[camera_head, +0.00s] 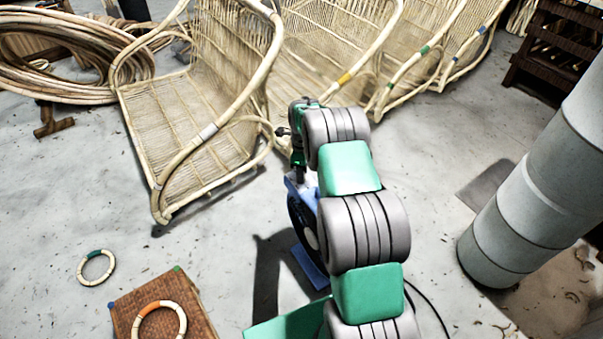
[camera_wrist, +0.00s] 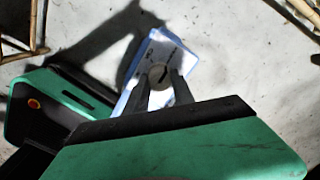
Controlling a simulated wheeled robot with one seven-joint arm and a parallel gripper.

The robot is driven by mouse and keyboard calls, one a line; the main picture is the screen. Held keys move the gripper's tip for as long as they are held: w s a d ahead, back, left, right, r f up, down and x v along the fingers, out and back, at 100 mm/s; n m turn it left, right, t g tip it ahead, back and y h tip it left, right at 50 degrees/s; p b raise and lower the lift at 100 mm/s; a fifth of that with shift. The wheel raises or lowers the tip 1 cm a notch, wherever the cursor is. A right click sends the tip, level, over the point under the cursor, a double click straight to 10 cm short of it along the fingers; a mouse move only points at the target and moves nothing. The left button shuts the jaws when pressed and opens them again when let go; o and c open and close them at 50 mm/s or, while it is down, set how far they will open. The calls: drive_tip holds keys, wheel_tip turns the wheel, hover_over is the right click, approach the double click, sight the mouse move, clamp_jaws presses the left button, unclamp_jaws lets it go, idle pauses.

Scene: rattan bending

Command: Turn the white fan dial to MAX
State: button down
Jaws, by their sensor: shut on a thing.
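A blue fan (camera_head: 309,267) stands on the floor in the head view, its round black grille partly hidden behind my arm. In the wrist view its top panel (camera_wrist: 184,58) is white with blue edges and small dark marks too small to read. The pale round dial (camera_wrist: 158,72) on that panel has a dark pointer line. My gripper (camera_wrist: 160,82) has one finger on each side of the dial and is shut on it. In the head view my gripper (camera_head: 299,178) points down at the fan's top, and the dial is hidden there.
Rattan chairs (camera_head: 205,110) stand behind the fan. A woven box (camera_head: 190,300) and a ring with a green band (camera_head: 96,267) lie at the lower left. A grey column (camera_head: 540,190) stands at right.

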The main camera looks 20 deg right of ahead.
drive_tip(key=shift+s, duration=0.1)
drive_tip(key=c, duration=1.1)
unclamp_jaws()
drive_tip(key=shift+o, duration=0.2)
wheel_tip(320, 180, up, 8)
drive_tip(key=shift+f+p, duration=0.1)
drive_tip(key=shift+p, duration=0.75)
